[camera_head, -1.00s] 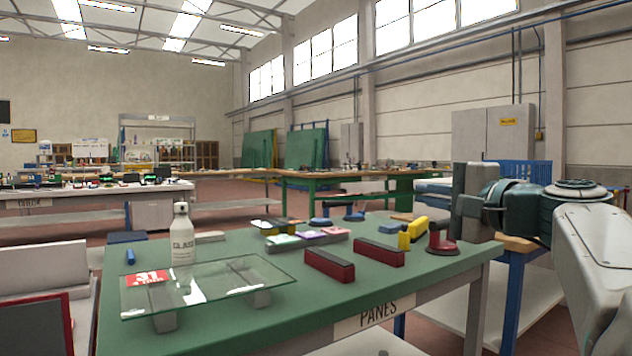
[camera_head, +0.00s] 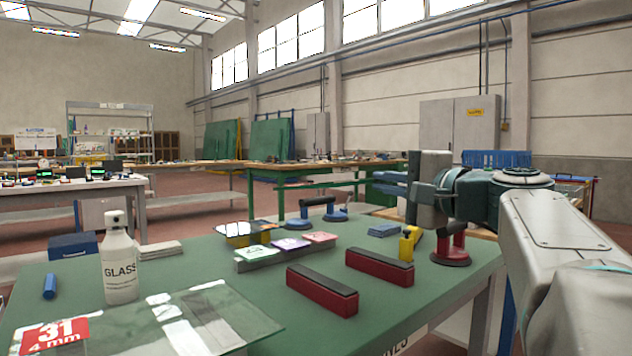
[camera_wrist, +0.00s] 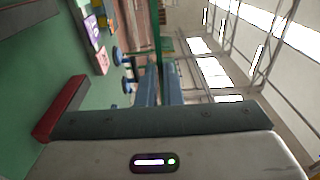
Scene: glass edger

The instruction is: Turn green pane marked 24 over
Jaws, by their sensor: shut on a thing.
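My gripper (camera_head: 392,183) is raised above the far right part of the green table, its two blue-grey fingers pointing left. It also shows in the wrist view (camera_wrist: 159,86), where the fingers are close together. No number 24 is readable in either view. A clear pane (camera_head: 215,318) with a red label "31 4 mm" is at front left.
The green table (camera_head: 240,290) also holds a white GLASS bottle (camera_head: 120,265), two red dark-topped blocks (camera_head: 321,290) (camera_head: 379,267), a red suction cup (camera_head: 451,257), a yellow tool (camera_head: 407,245) and a blue lifter (camera_head: 320,212). Bare surface lies between the pane and the blocks.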

